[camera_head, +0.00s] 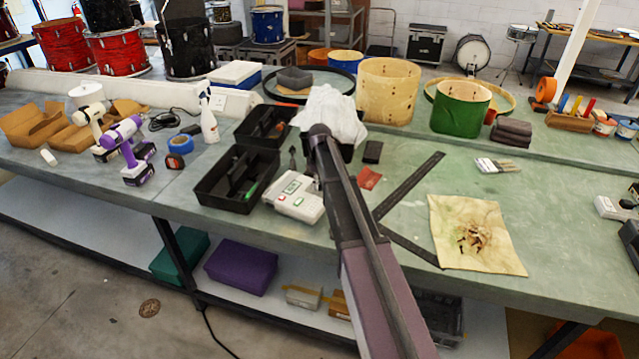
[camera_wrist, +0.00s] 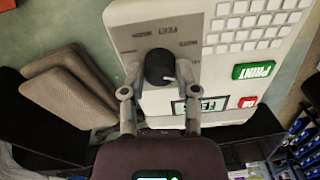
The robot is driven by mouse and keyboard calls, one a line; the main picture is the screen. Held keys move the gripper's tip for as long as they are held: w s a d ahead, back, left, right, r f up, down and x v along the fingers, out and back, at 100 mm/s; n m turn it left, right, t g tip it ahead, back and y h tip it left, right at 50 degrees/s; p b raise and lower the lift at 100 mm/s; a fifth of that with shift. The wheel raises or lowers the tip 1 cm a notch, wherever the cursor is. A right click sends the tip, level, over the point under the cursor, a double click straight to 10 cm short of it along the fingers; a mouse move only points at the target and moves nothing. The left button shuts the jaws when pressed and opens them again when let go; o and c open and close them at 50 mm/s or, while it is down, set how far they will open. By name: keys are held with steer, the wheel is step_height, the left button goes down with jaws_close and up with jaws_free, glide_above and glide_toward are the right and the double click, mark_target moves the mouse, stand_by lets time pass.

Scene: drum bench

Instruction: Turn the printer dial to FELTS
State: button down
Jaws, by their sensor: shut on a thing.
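The label printer (camera_wrist: 222,60) fills the upper part of the wrist view, with white keys, a green PRINT button and a red button. A small display (camera_wrist: 200,105) shows letters that seem to begin FEL; the rest is unclear. In the head view a white printer (camera_head: 300,207) lies beside black trays; my arm reaches over the bench and my fingers cannot be made out there.
Grey pads (camera_wrist: 70,88) lie left of the printer in the wrist view. In the head view a black tray (camera_head: 222,203) is left of the printer, and a black square (camera_head: 408,187) and stained cloth (camera_head: 495,255) are to the right. Drum shells stand behind.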

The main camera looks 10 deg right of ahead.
steer(key=shift+n, duration=1)
steer(key=shift+c, duration=1.7)
jaws_free()
steer(key=shift+m, duration=0.4)
